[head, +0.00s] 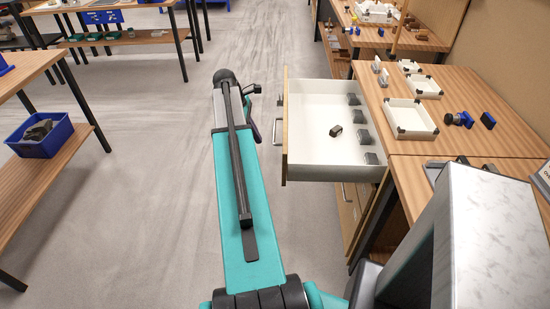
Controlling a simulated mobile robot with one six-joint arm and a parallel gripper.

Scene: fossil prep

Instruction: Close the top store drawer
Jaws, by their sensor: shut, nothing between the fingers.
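The top store drawer (315,150) stands pulled out to the left from under the wooden bench. It has a white inside, a wooden front panel (286,135) and a metal bar handle (278,120) on its outer face. Several small dark grey pieces (336,130) lie in it, mostly along its right side. My teal arm reaches forward on the left of the drawer. My gripper (256,133) is just left of the drawer front, close to the handle, and is largely hidden by my arm. It is shut and empty; I cannot tell whether it touches the front.
The bench top (460,95) right of the drawer carries a white tray (410,118) and small blue and black items. More closed drawers (352,205) sit below. A shelf with a blue bin (40,138) is at left. The grey floor between is clear.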

